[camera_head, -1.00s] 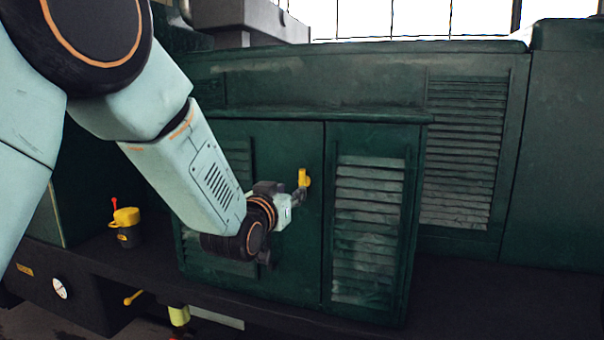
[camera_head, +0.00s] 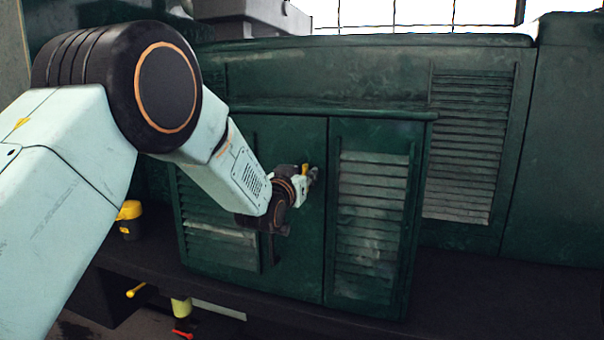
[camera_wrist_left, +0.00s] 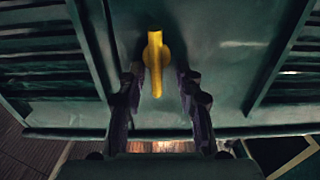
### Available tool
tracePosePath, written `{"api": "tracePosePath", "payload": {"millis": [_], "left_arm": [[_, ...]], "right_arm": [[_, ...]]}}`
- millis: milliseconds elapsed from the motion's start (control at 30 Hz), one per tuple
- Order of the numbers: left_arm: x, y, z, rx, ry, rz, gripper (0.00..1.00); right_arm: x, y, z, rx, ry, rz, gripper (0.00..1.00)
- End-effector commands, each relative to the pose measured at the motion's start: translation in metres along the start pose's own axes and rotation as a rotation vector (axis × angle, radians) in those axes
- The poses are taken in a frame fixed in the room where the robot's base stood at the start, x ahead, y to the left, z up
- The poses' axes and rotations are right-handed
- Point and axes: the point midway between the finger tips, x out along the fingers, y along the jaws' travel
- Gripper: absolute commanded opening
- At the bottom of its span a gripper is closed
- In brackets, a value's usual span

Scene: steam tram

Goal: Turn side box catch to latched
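The side box (camera_head: 290,270) is a dark green cabinet with louvred panels. Its catch (camera_head: 304,168) is a small yellow handle near the seam between the two panels, partly hidden by my left gripper (camera_head: 313,175) in the head view. In the left wrist view the catch (camera_wrist_left: 155,62) shows whole, a rounded hub with a bar lying along the picture's vertical. My left gripper (camera_wrist_left: 159,78) is open there, one dark finger on each side of the bar. Small gaps show between the fingers and the bar. My right gripper is out of view.
A dark ledge (camera_head: 470,290) runs under the box. A yellow-topped container (camera_head: 130,218) stands on it at the left, partly behind my arm. A yellow lever (camera_head: 136,290) and a red-handled valve (camera_head: 182,333) sit below. A louvred wall (camera_head: 468,150) stands behind the box.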

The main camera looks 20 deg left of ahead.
Motion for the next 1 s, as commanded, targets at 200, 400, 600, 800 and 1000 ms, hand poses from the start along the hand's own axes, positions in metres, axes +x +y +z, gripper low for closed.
{"api": "tracePosePath", "payload": {"millis": [200,400,600,800,1000], "left_arm": [[-0.0009,0.0007,-0.0002,0.001,0.001,0.001,0.35],[-0.0010,0.0007,-0.0002,0.001,0.001,0.001,0.20],[-0.0010,0.0005,-0.0001,0.001,0.000,0.000,0.03],[-0.0010,0.0001,0.0001,0.000,0.000,0.000,0.00],[-0.0010,0.0004,0.0003,-0.005,-0.001,0.000,0.00]], "right_arm": [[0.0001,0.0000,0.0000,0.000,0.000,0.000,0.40],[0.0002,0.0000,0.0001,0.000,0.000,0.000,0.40],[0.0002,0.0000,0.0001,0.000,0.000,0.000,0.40],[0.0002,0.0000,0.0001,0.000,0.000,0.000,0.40],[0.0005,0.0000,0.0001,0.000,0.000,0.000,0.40]]}}
